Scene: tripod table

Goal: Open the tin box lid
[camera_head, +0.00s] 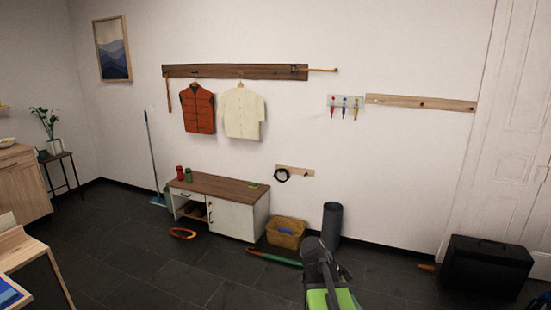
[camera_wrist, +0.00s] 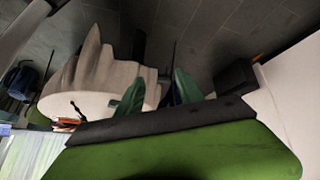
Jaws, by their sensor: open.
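My gripper (camera_wrist: 157,95) is in the wrist view, its two green fingers spread apart with a gap between them. I see nothing held in it. A pale, round-edged surface (camera_wrist: 90,104) lies beyond the fingers, to the left. It may be the tripod table, but I cannot tell for sure. A small dark object and a reddish object (camera_wrist: 65,125) are near its left end. I cannot make out a tin box or its lid in either view. In the head view only my green and dark arm shows at the bottom, and the fingertips cannot be made out.
A low bench (camera_head: 222,187) stands against the wall, with a yellow basket (camera_head: 285,240) and a dark grey bin (camera_head: 332,226) beside it. A black case (camera_head: 487,266) is on the floor at right. Dark floor is open at lower left of centre.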

